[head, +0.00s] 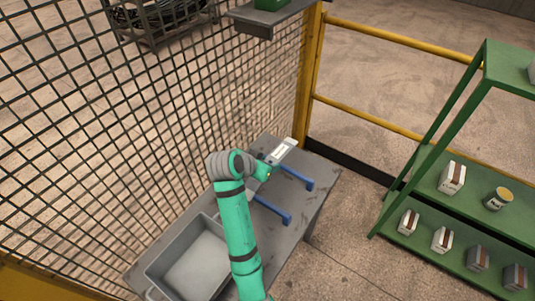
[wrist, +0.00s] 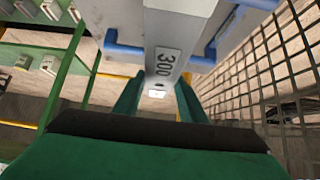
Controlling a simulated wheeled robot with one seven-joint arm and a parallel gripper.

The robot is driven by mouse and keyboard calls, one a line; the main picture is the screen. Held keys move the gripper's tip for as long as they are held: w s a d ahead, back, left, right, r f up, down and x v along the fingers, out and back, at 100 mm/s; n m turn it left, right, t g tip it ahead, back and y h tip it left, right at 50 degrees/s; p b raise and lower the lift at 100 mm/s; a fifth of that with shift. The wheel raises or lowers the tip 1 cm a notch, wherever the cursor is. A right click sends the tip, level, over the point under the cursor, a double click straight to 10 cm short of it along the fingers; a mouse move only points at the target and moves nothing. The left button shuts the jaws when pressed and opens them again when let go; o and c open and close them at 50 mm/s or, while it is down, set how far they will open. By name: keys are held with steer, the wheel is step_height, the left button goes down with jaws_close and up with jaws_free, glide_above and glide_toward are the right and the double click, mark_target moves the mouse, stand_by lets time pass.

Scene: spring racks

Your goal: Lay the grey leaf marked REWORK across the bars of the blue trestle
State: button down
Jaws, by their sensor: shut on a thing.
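My gripper (wrist: 157,100) is shut on a long grey leaf (wrist: 177,25), which runs away between its two green fingers. The leaf bears the number 300 in the wrist view; I cannot read REWORK on it. In the head view the leaf's pale end (head: 284,151) shows beyond my gripper (head: 266,170), and my arm hides part of it. The blue trestle stands on the grey table, its bars (head: 296,178) and (head: 273,210) partly hidden by my arm. In the wrist view blue parts (wrist: 123,46) show on both sides of the leaf. I cannot tell whether leaf and bars touch.
A grey bin (head: 185,262) sits at the near end of the table (head: 318,190). A wire mesh fence (head: 150,130) runs along the left, with a yellow rail (head: 400,125) behind. A green shelf (head: 425,190) with boxes and a can stands at the right.

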steer(key=shift+w+r, duration=0.1)
stand_by(0.3)
steer(key=shift+s+a, duration=0.1)
steer(key=shift+s, duration=0.1)
step_height(320, 180, down, 7)
stand_by(0.7)
steer(key=shift+a, duration=0.1)
stand_by(0.4)
steer(key=shift+f, duration=0.85)
